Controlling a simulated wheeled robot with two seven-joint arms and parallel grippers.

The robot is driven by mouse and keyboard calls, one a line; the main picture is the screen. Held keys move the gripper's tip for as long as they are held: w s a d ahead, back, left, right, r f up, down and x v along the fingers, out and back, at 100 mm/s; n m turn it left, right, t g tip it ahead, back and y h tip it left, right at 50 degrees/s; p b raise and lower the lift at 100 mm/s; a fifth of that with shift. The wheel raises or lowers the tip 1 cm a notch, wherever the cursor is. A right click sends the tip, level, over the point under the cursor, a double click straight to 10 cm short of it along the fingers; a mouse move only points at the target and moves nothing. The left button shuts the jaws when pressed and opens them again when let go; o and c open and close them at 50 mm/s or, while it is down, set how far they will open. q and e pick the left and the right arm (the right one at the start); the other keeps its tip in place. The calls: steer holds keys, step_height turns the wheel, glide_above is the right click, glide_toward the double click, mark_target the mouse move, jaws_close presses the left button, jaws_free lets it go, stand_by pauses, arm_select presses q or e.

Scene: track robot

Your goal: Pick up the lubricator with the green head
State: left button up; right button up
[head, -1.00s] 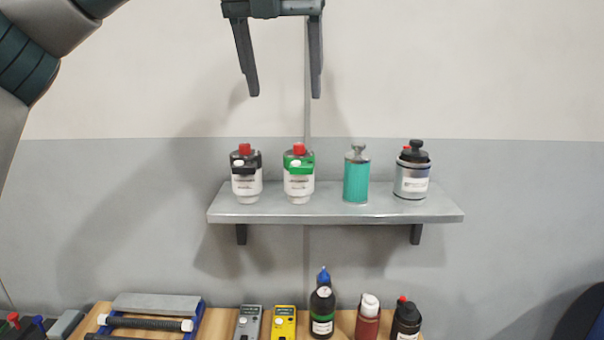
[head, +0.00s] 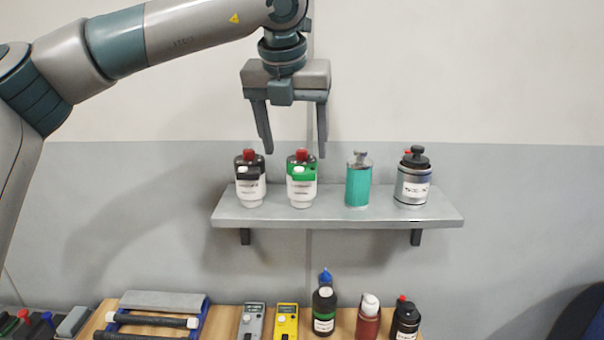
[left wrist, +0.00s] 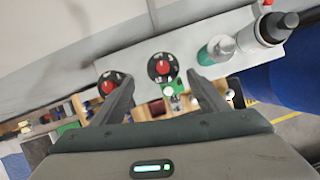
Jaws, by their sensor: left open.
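The lubricator with the green head (head: 302,190) stands upright on the wall shelf, with a white body and a red cap. In the left wrist view its round dark top with the red cap (left wrist: 162,67) shows between the fingertips. My left gripper (head: 295,155) points down, open and empty, with its fingertips at about the height of the red cap in the head view. I cannot tell whether a finger touches anything. A similar lubricator with a black head (head: 250,190) stands to its left, close to the left finger. My right gripper is not in view.
The grey shelf (head: 338,216) also holds a teal can (head: 358,186) and a silver container with a black top (head: 412,182) to the right. Below, a wooden bench (head: 220,322) carries several bottles, a yellow device (head: 286,322) and a grey device (head: 251,322).

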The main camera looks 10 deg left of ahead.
mark_target(300, 156)
arm_select(q)
steer(key=shift+x, duration=0.85)
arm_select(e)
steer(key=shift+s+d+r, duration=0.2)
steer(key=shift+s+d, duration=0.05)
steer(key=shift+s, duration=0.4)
arm_select(q)
steer(key=shift+w+d+f+p, duration=0.15)
steer(key=shift+w+f+p, duration=0.15)
steer(key=shift+p, duration=0.45)
steer(key=p+x, duration=0.1)
steer(key=x, duration=0.1)
steer(key=p+x, duration=0.1)
steer(key=shift+w+d+f, duration=0.15)
steer(key=shift+d+f, duration=0.05)
steer(key=shift+f, duration=0.1)
steer(key=shift+w+f, duration=0.1)
steer(key=shift+f, duration=0.2)
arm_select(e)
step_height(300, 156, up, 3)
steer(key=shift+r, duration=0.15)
arm_select(q)
steer(key=shift+c, duration=0.6)
steer(key=c, duration=1.2)
steer(key=shift+o, duration=0.2)
steer(key=shift+r, duration=0.2)
